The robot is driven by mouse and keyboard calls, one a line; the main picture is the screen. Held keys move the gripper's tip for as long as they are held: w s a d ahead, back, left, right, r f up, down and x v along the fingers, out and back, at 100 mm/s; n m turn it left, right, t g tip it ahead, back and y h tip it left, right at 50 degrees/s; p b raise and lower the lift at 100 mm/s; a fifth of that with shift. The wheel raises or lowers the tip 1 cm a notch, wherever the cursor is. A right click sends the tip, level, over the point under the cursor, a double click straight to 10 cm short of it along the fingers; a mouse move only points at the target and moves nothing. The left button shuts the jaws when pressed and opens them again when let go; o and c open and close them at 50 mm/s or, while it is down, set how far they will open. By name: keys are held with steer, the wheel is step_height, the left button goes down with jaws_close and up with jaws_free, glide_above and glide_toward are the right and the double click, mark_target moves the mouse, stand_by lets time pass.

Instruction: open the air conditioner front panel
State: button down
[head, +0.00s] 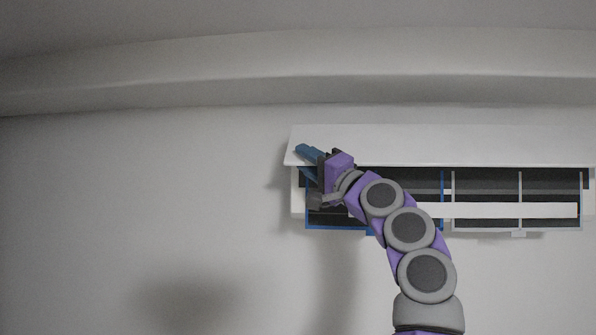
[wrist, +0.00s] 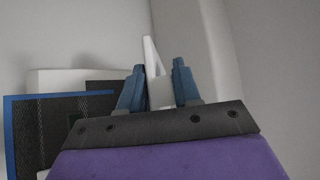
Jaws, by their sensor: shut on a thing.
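The air conditioner (head: 298,202) is mounted on the wall at the right in the head view. Its white front panel (head: 440,147) is raised and juts out along the top, with the dark interior showing below it. My gripper (head: 302,160) is at the panel's left end. In the wrist view, the two blue fingers of my gripper (wrist: 159,82) stand on either side of the white panel edge (wrist: 151,55) and are shut on it. The exact contact is partly hidden by the fingers in the head view.
Inside the unit are a blue-framed filter (head: 338,229), a grey-framed filter (head: 487,227) and a white horizontal strip (head: 500,210). A wall ledge (head: 200,95) runs above the unit. The wall to the left (head: 130,190) is bare and clear.

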steer(key=shift+s+d+r+m+h, duration=0.2)
steer(key=shift+r+m, duration=0.05)
steer(key=shift+r, duration=0.15)
steer(key=shift+s+d+r+m+h, duration=0.2)
steer(key=shift+r+m, duration=0.05)
steer(key=shift+r, duration=0.15)
steer(key=shift+m, duration=0.3)
